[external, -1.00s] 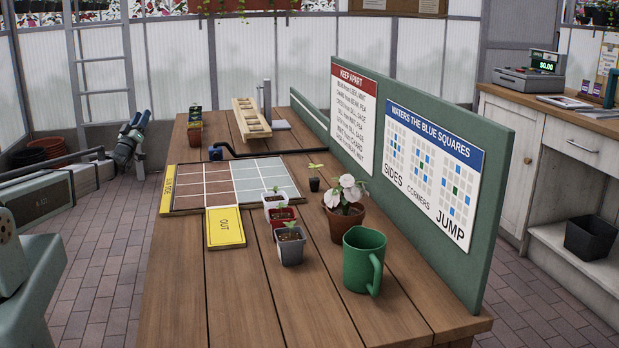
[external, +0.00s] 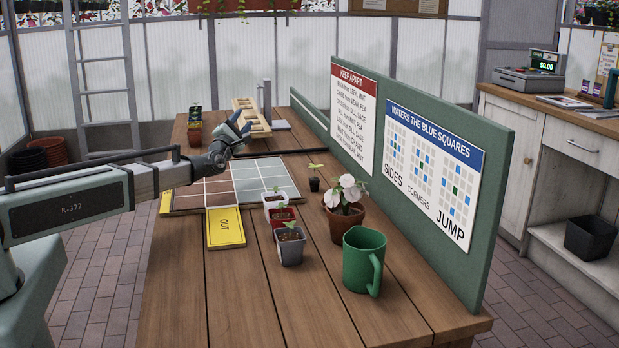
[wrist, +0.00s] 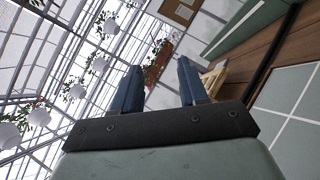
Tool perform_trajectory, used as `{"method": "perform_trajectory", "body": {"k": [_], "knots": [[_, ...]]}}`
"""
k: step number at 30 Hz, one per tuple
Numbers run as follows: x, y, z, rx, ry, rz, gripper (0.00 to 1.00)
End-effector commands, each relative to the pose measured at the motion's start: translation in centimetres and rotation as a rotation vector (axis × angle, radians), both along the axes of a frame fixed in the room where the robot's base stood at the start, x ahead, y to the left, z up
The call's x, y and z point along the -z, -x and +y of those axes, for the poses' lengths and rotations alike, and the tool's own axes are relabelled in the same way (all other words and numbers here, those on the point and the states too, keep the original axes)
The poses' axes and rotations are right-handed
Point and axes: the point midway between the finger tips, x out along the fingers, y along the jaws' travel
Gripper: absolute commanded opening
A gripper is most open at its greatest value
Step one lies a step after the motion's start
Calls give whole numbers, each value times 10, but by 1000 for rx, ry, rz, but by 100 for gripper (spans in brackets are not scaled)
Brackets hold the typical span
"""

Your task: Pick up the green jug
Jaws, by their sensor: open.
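The green jug (external: 361,261) stands upright near the front right of the wooden table, its handle on its right side. My gripper (external: 242,124) is above the far part of the gridded board, well to the left of and beyond the jug. It is open and empty. In the wrist view my gripper (wrist: 160,85) shows two blue fingers spread apart, with nothing between them. The jug is not in the wrist view.
A potted white flower (external: 344,208) stands just behind the jug. Small seedling pots (external: 290,246) stand to its left, near a yellow OUT card (external: 226,228). A green upright panel (external: 490,180) borders the table's right side. The front left tabletop is clear.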

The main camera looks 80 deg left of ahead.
Motion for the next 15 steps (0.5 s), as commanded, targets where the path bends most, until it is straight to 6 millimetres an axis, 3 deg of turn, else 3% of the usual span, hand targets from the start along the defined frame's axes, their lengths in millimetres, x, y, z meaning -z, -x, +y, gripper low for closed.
{"method": "perform_trajectory", "body": {"k": [1, 6, 15], "knots": [[0, -15, -25, 50, 48, -42, 43], [5, -57, -93, 199, 220, -174, 43], [14, -115, -221, 422, 488, -330, 43]]}}
